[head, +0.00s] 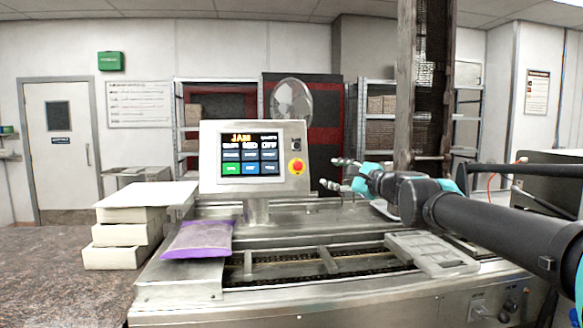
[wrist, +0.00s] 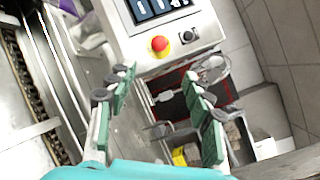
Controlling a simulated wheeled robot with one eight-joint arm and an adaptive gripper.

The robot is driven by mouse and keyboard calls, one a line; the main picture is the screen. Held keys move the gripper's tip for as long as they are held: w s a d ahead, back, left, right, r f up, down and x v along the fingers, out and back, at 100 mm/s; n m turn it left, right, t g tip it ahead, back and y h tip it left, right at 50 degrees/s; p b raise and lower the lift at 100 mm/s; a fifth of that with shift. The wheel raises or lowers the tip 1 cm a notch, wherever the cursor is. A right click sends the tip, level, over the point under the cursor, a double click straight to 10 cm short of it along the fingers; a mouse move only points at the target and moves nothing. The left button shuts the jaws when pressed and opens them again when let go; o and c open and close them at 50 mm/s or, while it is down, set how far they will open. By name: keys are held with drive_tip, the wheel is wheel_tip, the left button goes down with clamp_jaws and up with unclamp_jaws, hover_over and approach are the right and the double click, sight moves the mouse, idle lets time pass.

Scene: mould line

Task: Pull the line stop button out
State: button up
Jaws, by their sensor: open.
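The line stop button (head: 296,167) is a red mushroom knob on a yellow collar. It sits at the lower right of the pale control panel (head: 211,183), beside a lit screen reading "JAM". In the wrist view the button (wrist: 159,44) is above and between my fingertips, beyond their reach. My gripper (head: 340,173) is open and empty, to the right of the panel in the head view and apart from it. In the wrist view my gripper (wrist: 158,90) shows both green-padded fingers spread wide. Whether the button is pressed in or out I cannot tell.
A conveyor with a grey mould tray (head: 432,253) runs below the panel. A purple bag (head: 198,240) lies at its left, next to stacked white boxes (head: 122,240). A fan (head: 291,101) and shelves stand behind. A small black switch (wrist: 189,36) sits beside the button.

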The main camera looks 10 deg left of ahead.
sight(300, 166)
drive_tip(key=x, duration=1.6)
drive_tip(key=shift+w+a+f, duration=0.1)
drive_tip(key=shift+w+a, duration=0.15)
drive_tip(key=shift+c, duration=0.4)
clamp_jaws()
